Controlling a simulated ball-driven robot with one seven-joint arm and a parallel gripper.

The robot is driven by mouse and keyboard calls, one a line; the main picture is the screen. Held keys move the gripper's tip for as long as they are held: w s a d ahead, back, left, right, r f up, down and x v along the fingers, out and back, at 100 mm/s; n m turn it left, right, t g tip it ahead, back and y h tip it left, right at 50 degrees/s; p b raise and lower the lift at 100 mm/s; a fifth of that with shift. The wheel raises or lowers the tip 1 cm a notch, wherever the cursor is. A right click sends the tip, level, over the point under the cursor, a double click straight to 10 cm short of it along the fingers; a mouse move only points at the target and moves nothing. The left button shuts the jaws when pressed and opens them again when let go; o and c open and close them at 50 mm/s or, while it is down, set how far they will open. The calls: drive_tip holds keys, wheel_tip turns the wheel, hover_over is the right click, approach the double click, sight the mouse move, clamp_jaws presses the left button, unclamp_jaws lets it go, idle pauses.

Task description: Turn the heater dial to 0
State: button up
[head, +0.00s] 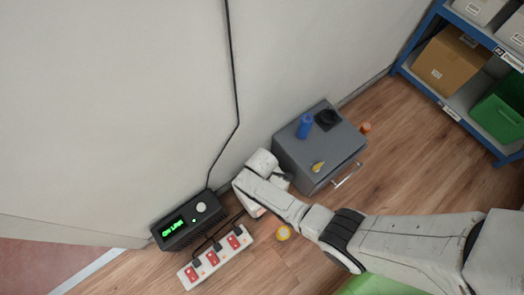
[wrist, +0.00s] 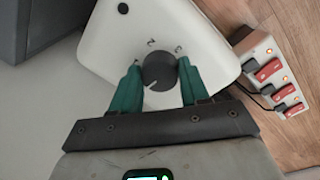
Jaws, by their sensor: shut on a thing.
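The heater (wrist: 105,45) is a white rounded box in the wrist view. Its dark round dial (wrist: 159,71) sits between the two green fingers of my gripper (wrist: 158,84), which is shut on it. The digits 2 and 3 show above the dial, with part of another mark at upper left. A pale pointer line on the dial points to the lower left in the picture. The left finger hides the face beside that side, so I cannot read a digit there. In the head view my arm covers most of the heater and the dial.
A power strip (head: 217,257) with red switches lies near the heater, also in the wrist view (wrist: 277,75). A black unit (head: 188,220) with a green display stands by the wall. A grey cabinet (head: 300,155) bears a blue cup (head: 305,126). A tape roll (head: 283,233) lies on the floor.

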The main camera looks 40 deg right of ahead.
drive_tip(key=shift+n, duration=0.5)
drive_tip(key=o, duration=1.1)
drive_tip(key=shift+c, duration=0.2)
wheel_tip(320, 180, up, 11)
drive_tip(key=p, duration=0.5)
drive_tip(key=shift+s+a+f+p, duration=0.15)
drive_tip(key=shift+s+p, duration=0.15)
drive_tip(key=shift+p, duration=0.1)
